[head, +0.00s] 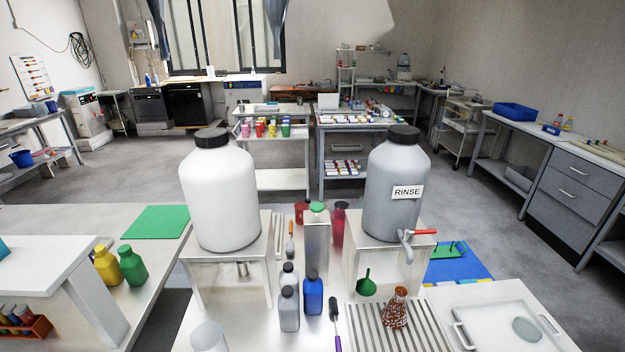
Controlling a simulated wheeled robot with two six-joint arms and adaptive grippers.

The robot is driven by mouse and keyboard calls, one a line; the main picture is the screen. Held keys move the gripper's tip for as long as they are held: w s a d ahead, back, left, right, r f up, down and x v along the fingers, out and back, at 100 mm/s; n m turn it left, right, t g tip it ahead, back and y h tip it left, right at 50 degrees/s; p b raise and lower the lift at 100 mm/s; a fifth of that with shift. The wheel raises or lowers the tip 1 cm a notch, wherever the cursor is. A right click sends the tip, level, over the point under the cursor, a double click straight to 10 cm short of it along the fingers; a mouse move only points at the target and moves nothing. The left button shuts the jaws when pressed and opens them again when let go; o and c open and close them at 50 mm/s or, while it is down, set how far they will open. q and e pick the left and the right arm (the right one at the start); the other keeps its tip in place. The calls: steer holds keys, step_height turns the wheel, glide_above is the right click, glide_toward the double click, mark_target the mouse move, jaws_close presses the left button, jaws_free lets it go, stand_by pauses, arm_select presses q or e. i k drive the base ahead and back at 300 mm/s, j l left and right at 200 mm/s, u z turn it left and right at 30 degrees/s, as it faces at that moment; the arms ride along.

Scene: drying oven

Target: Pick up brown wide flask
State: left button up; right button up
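A brown flask (395,311) with a wide conical base and narrower neck stands upright on the striped metal rack (428,328) at the front right of the near table. It has pale specks or highlights on its surface. A small green funnel (366,285) is just behind it to the left. Neither of my grippers shows in the head view, so I cannot see where they are relative to the flask.
A grey RINSE tank (394,190) with a red-handled tap stands on a metal stand behind the flask. A white tank (219,195) stands left. Grey and blue bottles (312,293) and a purple-handled tool are left of the rack. A white tray (500,328) lies right.

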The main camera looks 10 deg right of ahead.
mark_target(393, 314)
steer(key=z, duration=1.05)
